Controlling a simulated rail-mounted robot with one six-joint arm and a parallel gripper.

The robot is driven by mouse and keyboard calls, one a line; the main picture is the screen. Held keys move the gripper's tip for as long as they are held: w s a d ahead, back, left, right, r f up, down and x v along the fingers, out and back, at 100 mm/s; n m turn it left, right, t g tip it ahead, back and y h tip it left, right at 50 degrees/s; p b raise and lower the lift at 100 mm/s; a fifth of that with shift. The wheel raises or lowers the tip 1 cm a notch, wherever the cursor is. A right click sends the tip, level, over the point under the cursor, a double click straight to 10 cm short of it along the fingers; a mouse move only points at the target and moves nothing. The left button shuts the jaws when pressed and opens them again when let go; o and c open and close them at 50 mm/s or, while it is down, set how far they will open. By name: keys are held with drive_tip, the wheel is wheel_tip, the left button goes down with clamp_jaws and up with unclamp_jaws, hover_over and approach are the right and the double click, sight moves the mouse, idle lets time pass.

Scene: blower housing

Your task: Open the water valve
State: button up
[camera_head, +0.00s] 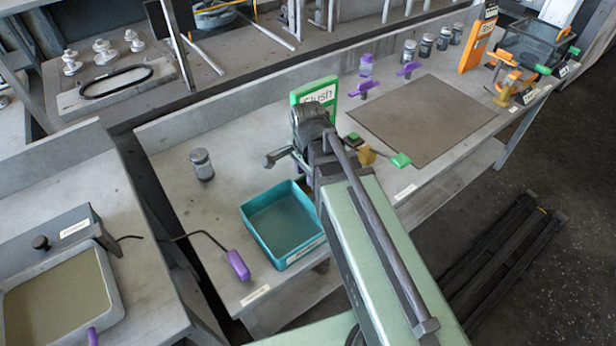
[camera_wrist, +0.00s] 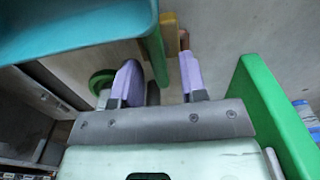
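A brass valve body (camera_head: 366,155) with a green handle end (camera_head: 401,160) stands on the bench beside the green "Flush" sign (camera_head: 318,95), just right of my wrist. In the wrist view my gripper (camera_wrist: 160,68) has two purple fingers set apart, with no object clearly held between them. A brass-coloured piece (camera_wrist: 170,28) shows beyond the gap. A round green part (camera_wrist: 101,82) is partly hidden behind the left finger; I cannot tell whether they touch. The sign's green edge (camera_wrist: 275,110) is close on the right. In the head view my arm hides the fingers.
A teal tray (camera_head: 247,214) lies left of my arm and also fills the wrist view's upper left (camera_wrist: 70,30). A purple-handled lever (camera_head: 238,265) is at the front edge. A grey jar (camera_head: 202,164) stands behind the tray. A flat brown mat (camera_head: 422,120) lies clear on the right.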

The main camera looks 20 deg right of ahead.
drive_tip(key=shift+r, duration=0.1)
drive_tip(key=shift+c, duration=0.3)
clamp_jaws()
drive_tip(key=shift+n, duration=0.3)
drive_tip(key=n, duration=0.3)
drive_tip(key=shift+w+a, duration=0.1)
drive_tip(key=shift+w, duration=0.05)
drive_tip(key=n, duration=0.5)
drive_tip(key=shift+w+a, duration=0.1)
drive_tip(key=shift+a, duration=0.05)
drive_tip(key=n, duration=0.3)
drive_tip(key=shift+a, duration=0.15)
drive_tip(key=shift+a+n, duration=0.2)
drive_tip(key=shift+n, duration=2)
